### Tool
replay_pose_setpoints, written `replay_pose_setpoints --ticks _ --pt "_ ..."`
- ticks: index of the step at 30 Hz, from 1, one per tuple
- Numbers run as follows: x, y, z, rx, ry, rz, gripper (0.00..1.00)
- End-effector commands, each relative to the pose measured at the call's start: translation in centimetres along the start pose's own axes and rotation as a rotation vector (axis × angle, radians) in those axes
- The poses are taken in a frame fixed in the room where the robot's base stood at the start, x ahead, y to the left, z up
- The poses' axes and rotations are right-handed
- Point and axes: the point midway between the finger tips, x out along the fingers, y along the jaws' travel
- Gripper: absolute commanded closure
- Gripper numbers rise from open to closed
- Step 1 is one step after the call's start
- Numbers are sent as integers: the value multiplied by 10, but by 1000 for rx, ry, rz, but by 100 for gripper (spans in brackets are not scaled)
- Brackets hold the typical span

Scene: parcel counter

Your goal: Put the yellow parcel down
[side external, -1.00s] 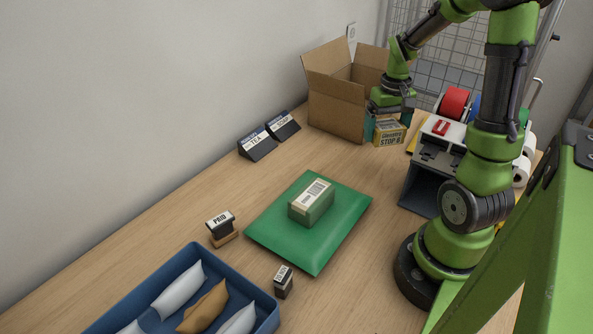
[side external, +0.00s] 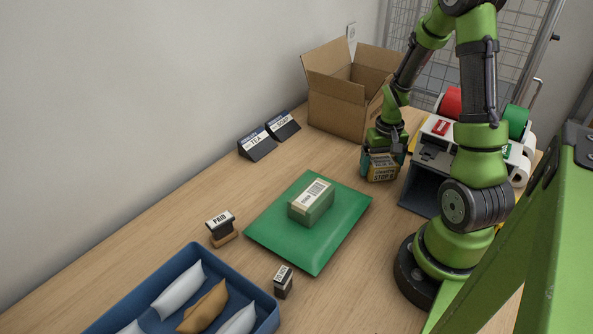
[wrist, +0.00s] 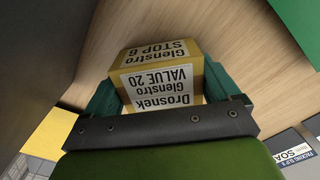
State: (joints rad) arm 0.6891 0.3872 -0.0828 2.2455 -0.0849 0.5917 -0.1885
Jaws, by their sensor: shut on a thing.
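The yellow parcel (side external: 381,174) has white labels reading "STOP 6" and, in the wrist view (wrist: 160,55), also "VALUE 20". My gripper (side external: 383,158) is shut on it, with a teal finger on each side; the wrist view shows both fingers along its sides (wrist: 168,96). The parcel is in front of the open cardboard box and to the left of the grey dispenser unit. I cannot tell whether its underside touches the counter (side external: 335,160).
The open cardboard box (side external: 337,106) stands behind. A green mat (side external: 290,244) bears a green parcel (side external: 311,206). Sign blocks (side external: 257,145), a PAID stamp (side external: 220,226), another stamp (side external: 284,283) and a blue tray (side external: 262,312) of pouches stand leftward. The grey dispenser (side external: 425,185) is close right.

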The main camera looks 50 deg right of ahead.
Motion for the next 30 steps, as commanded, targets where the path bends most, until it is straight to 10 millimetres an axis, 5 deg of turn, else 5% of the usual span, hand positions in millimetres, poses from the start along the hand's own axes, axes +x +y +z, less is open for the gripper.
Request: replay_pose_setpoints --ticks 6,7,9,20,30 --pt "3 0 0 -1 -1 0 46" --pt "3 0 0 -1 -1 0 9" --pt "3 0 0 -1 -1 0 0" --pt "-8 0 -1 -3 3 0 0" --pt "-78 -1 -2 -3 8 0 0"
